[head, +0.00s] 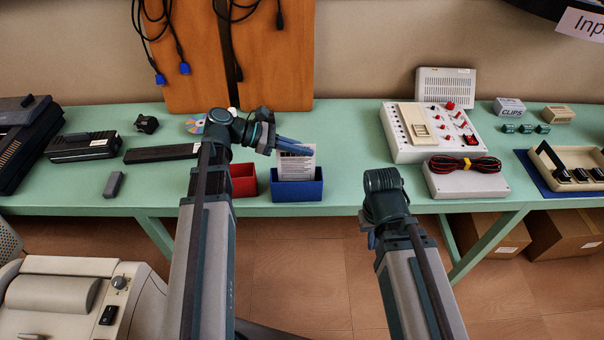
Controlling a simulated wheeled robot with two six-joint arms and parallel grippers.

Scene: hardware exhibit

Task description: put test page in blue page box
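The test page (296,166) is a white printed sheet, upright at the blue page box (297,191) on the green table. Its lower edge is hidden behind the box's front wall, so I cannot tell whether it touches the bottom. My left gripper (296,148) lies across the page's upper part, above the box, and its fingers look closed on the sheet. My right gripper (372,240) is low in front of the table edge, mostly hidden by its own wrist. I cannot see its fingers clearly.
A red box (243,181) stands just left of the blue one, partly behind my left arm. A white control panel (435,133) and a grey box with a cable coil (465,180) stand to the right. The table between the blue box and the panel is clear.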

